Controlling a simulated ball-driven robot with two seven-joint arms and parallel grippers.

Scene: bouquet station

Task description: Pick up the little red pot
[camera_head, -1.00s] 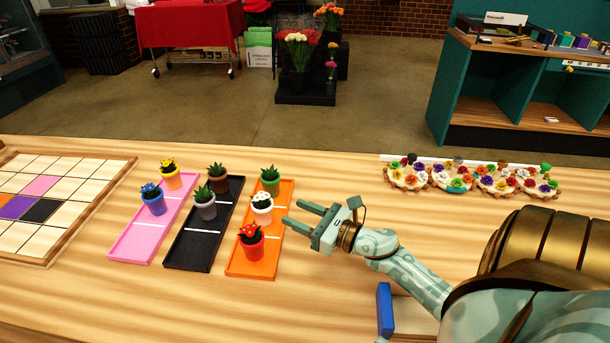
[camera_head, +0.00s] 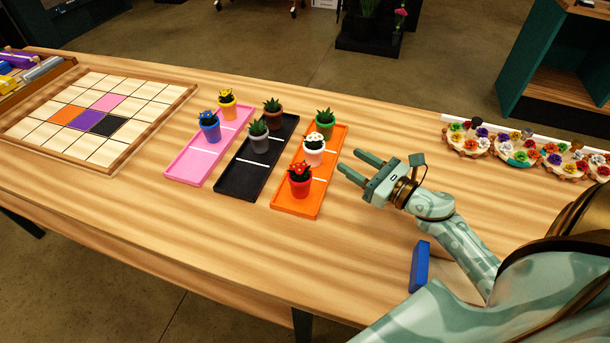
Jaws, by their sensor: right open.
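The little red pot (camera_head: 299,187) holds a plant with a red, white-dotted top. It stands upright at the near end of the orange tray (camera_head: 324,187). My left gripper is not in view.
A black tray (camera_head: 240,182) and a pink tray (camera_head: 189,168) with more pots lie to the left. A framed tile grid (camera_head: 150,115) lies farther left. A blue block (camera_head: 419,266) is near my right arm. Flower clusters (camera_head: 497,147) line the back right. The front middle of the table is clear.

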